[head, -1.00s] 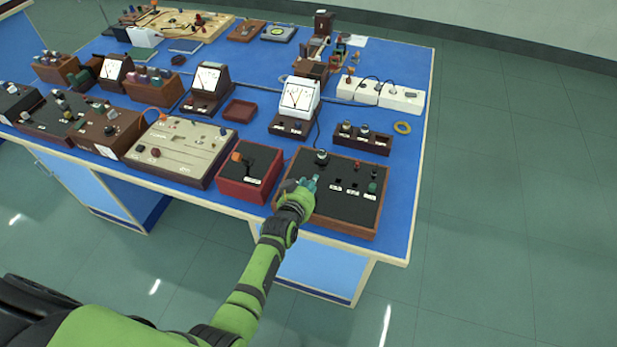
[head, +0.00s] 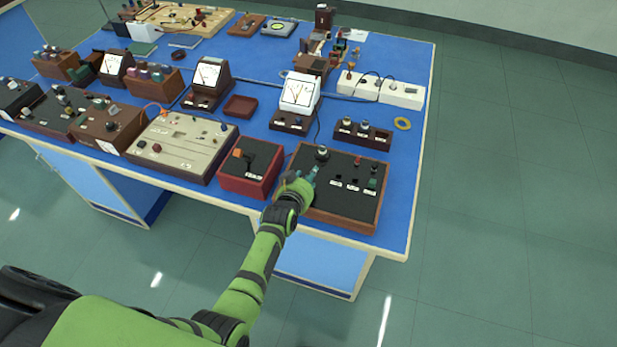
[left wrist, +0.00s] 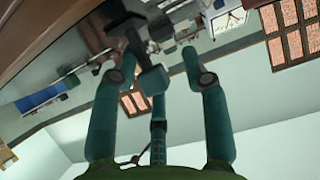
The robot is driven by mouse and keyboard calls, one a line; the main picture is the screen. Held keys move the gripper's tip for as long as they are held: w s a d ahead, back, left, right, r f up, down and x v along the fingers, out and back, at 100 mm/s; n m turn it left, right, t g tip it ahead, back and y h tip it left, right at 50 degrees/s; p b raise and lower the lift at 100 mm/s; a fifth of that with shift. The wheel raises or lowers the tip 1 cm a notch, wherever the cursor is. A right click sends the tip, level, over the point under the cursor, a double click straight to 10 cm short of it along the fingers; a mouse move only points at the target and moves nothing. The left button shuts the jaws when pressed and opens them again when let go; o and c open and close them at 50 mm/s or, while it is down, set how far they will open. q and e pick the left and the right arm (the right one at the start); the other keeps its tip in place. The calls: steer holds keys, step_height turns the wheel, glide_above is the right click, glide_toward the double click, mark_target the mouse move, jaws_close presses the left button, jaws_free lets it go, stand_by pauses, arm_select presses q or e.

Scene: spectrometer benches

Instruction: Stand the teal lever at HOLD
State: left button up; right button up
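My left gripper (head: 311,174) is at the left side of a dark, wood-edged panel box (head: 345,215) near the bench's front edge. In the left wrist view its teal fingers (left wrist: 155,85) are spread apart. A dark lever with a grey-teal block head (left wrist: 153,80) reaches between them, with gaps visible to both outer fingers. I cannot tell whether it touches the third finger behind it. In the head view the lever blends with my teal fingers. The panel's white labels are too small to read, so its setting cannot be told. My right gripper is not in view.
A red box (head: 250,185) with an orange-headed lever (head: 239,154) stands just left of the panel. A silver knob (head: 322,153) and a dark green knob (head: 373,183) stand on the panel. A white meter (head: 299,92) stands behind. Free floor lies to the right.

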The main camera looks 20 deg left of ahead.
arm_select(q)
steer(key=shift+s, duration=0.15)
steer(key=v, duration=1.1)
steer(key=shift+s+r, duration=0.2)
steer(key=shift+s, duration=0.15)
steer(key=shift+f, duration=0.1)
steer(key=s+d+f+g+b, duration=0.15)
steer(key=s+f, duration=0.25)
steer(key=f, duration=0.5)
steer(key=s+f+m+g+b, duration=0.15)
steer(key=s+f, duration=0.25)
steer(key=f, duration=0.5)
steer(key=s+d+f+g+b, duration=0.1)
steer(key=s+f+g+b, duration=0.1)
steer(key=s+f, duration=0.5)
steer(key=s+a+f+g+b, duration=0.2)
steer(key=s+a+f+g, duration=0.1)
steer(key=s+f, duration=0.7)
steer(key=s+a+f+g+b, duration=0.2)
steer(key=s+a+f, duration=0.3)
steer(key=s+f, duration=0.5)
steer(key=s+g, duration=0.1)
steer(key=s, duration=0.4)
steer(key=shift+g, duration=0.3)
